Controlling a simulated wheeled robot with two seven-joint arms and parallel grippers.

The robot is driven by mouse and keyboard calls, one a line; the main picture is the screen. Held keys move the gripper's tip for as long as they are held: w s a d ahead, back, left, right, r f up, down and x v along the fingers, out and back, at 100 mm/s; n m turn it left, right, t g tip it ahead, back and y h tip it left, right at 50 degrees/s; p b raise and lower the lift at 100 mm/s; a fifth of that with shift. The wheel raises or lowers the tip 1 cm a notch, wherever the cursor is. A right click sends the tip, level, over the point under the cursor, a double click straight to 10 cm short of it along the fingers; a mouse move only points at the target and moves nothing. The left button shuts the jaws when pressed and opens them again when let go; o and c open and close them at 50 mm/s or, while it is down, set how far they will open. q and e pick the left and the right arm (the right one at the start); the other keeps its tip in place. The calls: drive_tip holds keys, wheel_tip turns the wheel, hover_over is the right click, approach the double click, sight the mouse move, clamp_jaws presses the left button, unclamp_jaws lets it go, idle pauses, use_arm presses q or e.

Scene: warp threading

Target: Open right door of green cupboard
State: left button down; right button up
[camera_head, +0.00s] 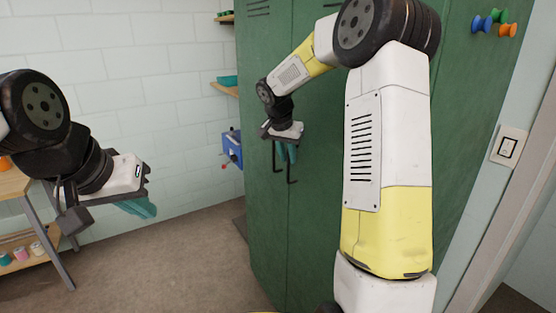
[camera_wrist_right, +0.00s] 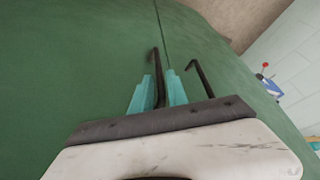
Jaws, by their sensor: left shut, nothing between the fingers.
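The green cupboard (camera_head: 310,220) stands in the middle of the head view, its two doors meeting at a seam; both look closed. Its right door (camera_head: 318,190) is partly hidden behind my right arm. The right door's dark bar handle (camera_head: 291,172) shows below my right gripper (camera_head: 287,152). In the right wrist view the right gripper's teal fingers (camera_wrist_right: 158,95) sit on either side of this handle (camera_wrist_right: 156,65), close against it. The left door's handle (camera_wrist_right: 200,78) is free, beside the fingers. My left gripper (camera_head: 140,208) is shut and empty, away from the cupboard.
A wooden table (camera_head: 15,184) with spools below stands far left. Coloured knobs (camera_head: 494,22) and a light switch (camera_head: 508,148) are at right. The floor (camera_head: 170,265) before the cupboard is clear.

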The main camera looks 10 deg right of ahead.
drive_tip(key=shift+x, duration=0.9)
clamp_jaws()
idle(0.8)
